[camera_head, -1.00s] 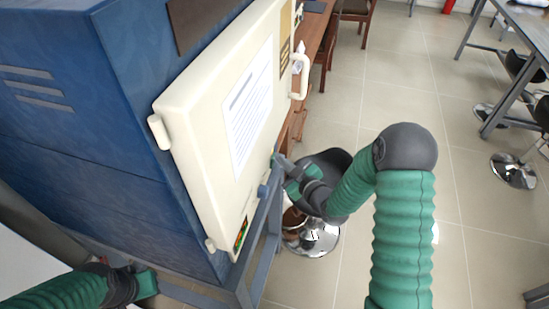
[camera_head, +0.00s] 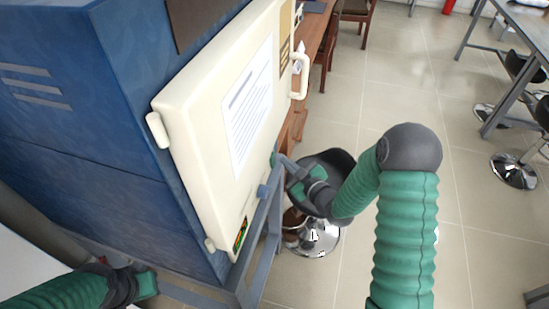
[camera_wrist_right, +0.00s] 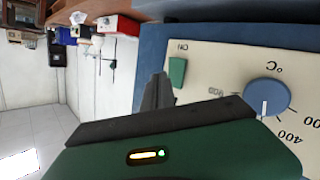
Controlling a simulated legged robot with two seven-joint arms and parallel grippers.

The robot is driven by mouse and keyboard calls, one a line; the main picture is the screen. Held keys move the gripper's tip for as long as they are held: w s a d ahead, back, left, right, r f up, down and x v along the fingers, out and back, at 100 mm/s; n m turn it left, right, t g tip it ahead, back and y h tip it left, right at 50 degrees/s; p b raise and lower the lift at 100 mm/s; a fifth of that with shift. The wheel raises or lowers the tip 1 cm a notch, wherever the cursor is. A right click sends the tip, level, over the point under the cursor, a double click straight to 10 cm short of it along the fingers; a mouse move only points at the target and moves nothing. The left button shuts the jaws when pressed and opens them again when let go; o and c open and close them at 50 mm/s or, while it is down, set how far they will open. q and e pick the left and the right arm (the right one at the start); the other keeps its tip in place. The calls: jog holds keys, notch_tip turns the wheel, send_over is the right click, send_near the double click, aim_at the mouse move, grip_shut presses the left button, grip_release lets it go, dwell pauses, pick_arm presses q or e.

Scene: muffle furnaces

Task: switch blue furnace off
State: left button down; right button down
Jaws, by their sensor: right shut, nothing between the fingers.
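The blue furnace (camera_head: 110,130) with its cream door (camera_head: 185,110) fills the left of the head view. Its front panel shows close up in the right wrist view, with a green switch (camera_wrist_right: 177,73) near an "ON" mark and a blue dial (camera_wrist_right: 266,97). The dial also shows in the head view (camera_head: 262,191). My right gripper (camera_head: 284,163) is shut and empty, its tips near the green switch. In the right wrist view its fingers (camera_wrist_right: 157,92) are just left of the switch; contact is unclear. My left gripper (camera_head: 146,284) is low at left, its jaws unclear.
A lit red and green display (camera_head: 241,235) is low on the panel. A grey-blue stand (camera_head: 270,215) carries the furnace. A stool (camera_head: 315,238) stands behind my right gripper. Tiled floor (camera_head: 400,95) is open to the right.

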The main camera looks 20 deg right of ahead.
jog(key=s+d, duration=0.3)
jog(key=d, duration=0.1)
jog(key=shift+f+b, duration=0.3)
jog(key=shift+f, duration=0.05)
dwell(0.4)
jog(key=s+a+m+g+h, duration=0.1)
jog(key=s+a+m+g, duration=0.2)
jog(key=s+g, duration=0.3)
jog(key=s+a+m+g+h, duration=0.2)
jog(key=s+a+g, duration=0.4)
jog(key=s, duration=0.9)
jog(key=shift+a+f+m+g, duration=0.25)
jog(key=shift+m+g, duration=0.15)
jog(key=shift+m, duration=0.5)
